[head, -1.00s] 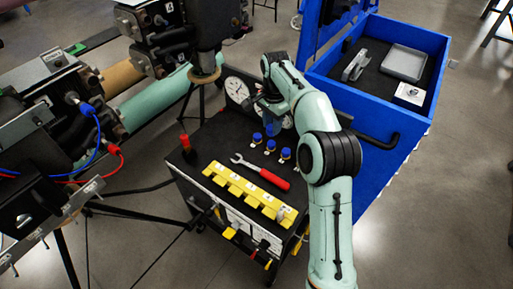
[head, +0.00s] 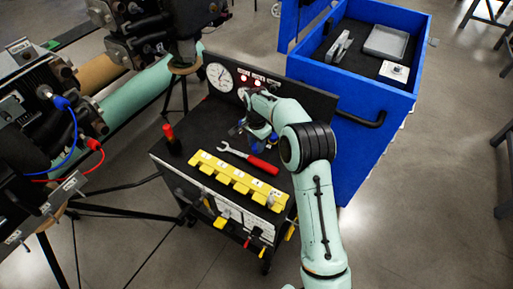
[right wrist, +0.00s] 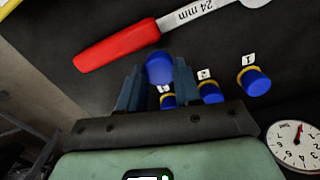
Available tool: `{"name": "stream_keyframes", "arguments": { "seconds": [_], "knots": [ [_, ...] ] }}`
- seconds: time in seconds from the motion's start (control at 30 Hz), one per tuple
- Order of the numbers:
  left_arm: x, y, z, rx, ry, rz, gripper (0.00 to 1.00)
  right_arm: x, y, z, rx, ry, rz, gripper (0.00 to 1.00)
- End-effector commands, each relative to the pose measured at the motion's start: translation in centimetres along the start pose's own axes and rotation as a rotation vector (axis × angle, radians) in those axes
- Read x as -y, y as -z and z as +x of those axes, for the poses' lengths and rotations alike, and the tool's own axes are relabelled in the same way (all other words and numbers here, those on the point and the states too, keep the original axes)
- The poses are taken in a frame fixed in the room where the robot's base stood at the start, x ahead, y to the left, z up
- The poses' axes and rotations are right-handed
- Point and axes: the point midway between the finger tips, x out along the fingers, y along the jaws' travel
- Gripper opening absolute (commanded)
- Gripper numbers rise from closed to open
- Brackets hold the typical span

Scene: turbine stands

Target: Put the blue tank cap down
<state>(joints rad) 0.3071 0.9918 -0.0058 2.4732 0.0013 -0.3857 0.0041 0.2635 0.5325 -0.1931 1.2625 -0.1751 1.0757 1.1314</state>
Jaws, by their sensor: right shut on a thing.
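My right gripper (right wrist: 158,88) is shut on a blue tank cap (right wrist: 159,68), held between its fingertips in the right wrist view. It is over the black cart top (head: 192,136), beside the red-handled wrench (right wrist: 118,46). I cannot tell whether the cap touches the surface. Several other blue caps stand behind it by number labels: cap 1 (right wrist: 256,81), cap 2 (right wrist: 210,93) and cap 3 (right wrist: 168,101), partly hidden by a finger. In the head view, my right arm hides most of the caps and the fingertips. My left gripper is not in view.
A yellow numbered rack (head: 238,181) runs along the cart's front edge, with the wrench behind it. A gauge (head: 219,77) is on the cart's back panel. A red-topped item (head: 170,135) stands at the left corner.

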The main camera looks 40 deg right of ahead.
Motion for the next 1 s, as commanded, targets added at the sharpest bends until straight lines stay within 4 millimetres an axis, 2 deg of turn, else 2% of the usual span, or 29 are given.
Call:
{"name": "stream_keyframes", "arguments": {
  "seconds": [0.03, 0.17, 0.57, 0.6, 0.67, 1.0],
  "knots": [
    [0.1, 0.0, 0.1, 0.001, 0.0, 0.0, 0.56, -0.1, 0.0, 1.0, 0.001, -0.003, 0.0, 0.0],
    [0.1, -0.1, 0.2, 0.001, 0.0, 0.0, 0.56, 0.0, 0.0, 2.3, 0.0, -0.001, 0.0, 0.0],
    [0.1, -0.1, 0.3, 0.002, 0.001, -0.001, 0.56, 0.0, 0.0, 2.8, 0.0, 0.0, 0.0, 0.0],
    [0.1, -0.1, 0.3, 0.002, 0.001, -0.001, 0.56, 0.0, 0.0, 2.8, 0.0, 0.0, 0.0, 0.4],
    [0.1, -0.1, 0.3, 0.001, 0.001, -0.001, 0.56, 0.0, 0.0, 2.7, 0.0, 0.0, -0.001, 0.59],
    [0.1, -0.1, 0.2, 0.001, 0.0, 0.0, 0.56, 0.0, 0.0, 2.4, -0.001, 0.001, 0.0, 0.59]
  ]
}}
